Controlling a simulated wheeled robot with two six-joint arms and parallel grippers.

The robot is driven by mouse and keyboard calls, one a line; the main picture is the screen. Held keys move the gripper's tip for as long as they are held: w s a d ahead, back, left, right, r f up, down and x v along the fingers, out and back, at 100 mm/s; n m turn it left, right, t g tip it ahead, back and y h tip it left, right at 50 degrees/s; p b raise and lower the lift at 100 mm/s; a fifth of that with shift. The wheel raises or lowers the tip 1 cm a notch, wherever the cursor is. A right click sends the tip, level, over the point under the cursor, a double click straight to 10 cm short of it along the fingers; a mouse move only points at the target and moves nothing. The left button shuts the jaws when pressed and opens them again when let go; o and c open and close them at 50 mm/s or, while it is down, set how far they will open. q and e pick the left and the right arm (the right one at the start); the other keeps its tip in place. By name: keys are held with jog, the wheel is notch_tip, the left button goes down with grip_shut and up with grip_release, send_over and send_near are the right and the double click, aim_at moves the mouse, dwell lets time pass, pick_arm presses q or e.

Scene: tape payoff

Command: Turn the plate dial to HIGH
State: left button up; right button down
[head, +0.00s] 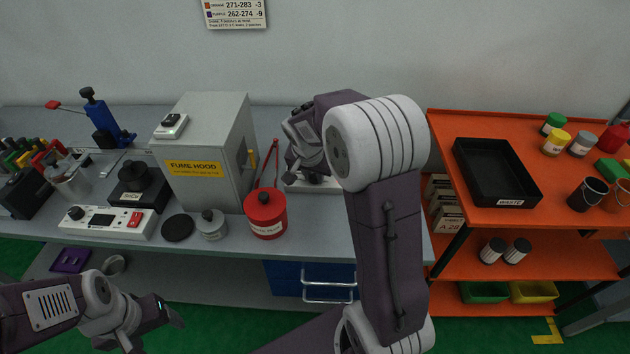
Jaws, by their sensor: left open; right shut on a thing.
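A low white unit (330,187) stands on the grey bench at the back, right of the red can, mostly hidden behind my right arm. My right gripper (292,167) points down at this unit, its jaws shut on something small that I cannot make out. The dial and its marks cannot be read here. Another white box (110,223) at the front left of the bench has a black knob (75,213), a small display and a red switch. My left gripper (155,332) is open and empty, low in front of the bench, away from both units.
A red can (265,222) with raised red handles, a grey lidded pot (211,228) and a black disc (177,228) stand near the bench's front edge. The grey fume hood (198,145) is left of my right gripper. An orange shelf (440,128) with a black tray (475,187) stands right.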

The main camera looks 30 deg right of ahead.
pick_arm(q)
jog(key=shift+f+b, duration=0.85)
jog(key=shift+f, duration=0.35)
pick_arm(e)
jog(key=shift+w+a+m+g+h, duration=0.1)
jog(key=shift+m+g+h, duration=0.15)
jog(key=shift+m, duration=0.6)
jog(key=shift+w+m+g+h, duration=0.15)
jog(key=shift+m+g, duration=0.1)
jog(key=shift+m, duration=0.6)
jog(key=shift+s+m, duration=0.1)
jog(key=shift+m, duration=0.2)
pick_arm(q)
jog(key=shift+f, duration=0.1)
pick_arm(e)
jog(key=c, duration=1.5)
grip_release()
jog(key=shift+r, duration=0.1)
pick_arm(q)
jog(key=shift+r+p, duration=0.7)
jog(key=shift+r, duration=0.1)
pick_arm(e)
jog(key=v, duration=0.9)
